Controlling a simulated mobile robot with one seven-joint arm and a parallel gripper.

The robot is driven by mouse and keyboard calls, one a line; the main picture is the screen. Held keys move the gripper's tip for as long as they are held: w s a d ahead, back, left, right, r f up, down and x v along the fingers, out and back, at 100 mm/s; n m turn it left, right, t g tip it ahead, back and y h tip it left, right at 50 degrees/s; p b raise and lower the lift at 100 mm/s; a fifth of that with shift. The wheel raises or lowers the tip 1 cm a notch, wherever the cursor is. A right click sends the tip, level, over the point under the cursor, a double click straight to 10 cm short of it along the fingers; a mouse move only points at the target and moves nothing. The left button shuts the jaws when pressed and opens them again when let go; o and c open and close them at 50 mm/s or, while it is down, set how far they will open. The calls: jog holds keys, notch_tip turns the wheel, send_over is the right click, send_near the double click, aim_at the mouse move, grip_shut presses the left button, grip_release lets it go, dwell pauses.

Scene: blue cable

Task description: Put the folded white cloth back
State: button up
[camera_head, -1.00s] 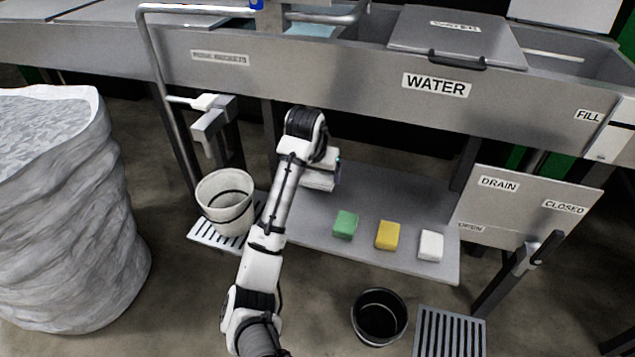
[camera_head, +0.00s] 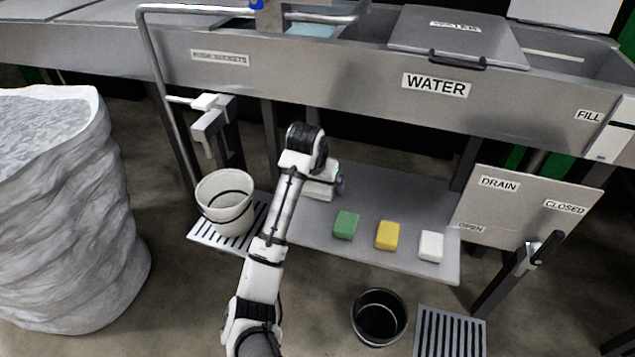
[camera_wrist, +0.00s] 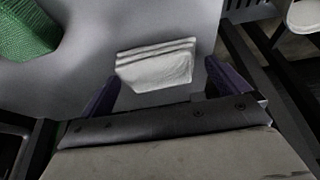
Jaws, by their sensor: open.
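The folded white cloth (camera_wrist: 155,66) lies on the grey shelf in the wrist view, with its layered folds facing up the picture. My gripper (camera_wrist: 162,76) is open, with one dark purple finger on each side of the cloth's near end. Gaps show between the cloth and both fingers, so they do not appear to grip it. In the head view my gripper (camera_head: 338,184) is low over the left part of the shelf (camera_head: 395,195), partly hidden by my wrist.
Green (camera_head: 345,225), yellow (camera_head: 387,235) and white (camera_head: 431,245) blocks line the shelf's front. A white bucket (camera_head: 224,203) stands on a grate at left. A black bucket (camera_head: 379,316) is on the floor. The steel trough (camera_head: 330,75) overhangs the shelf.

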jog(key=p+v, duration=0.2)
jog(key=v, duration=1)
jog(key=shift+p, duration=0.4)
jog(key=shift+r, duration=0.1)
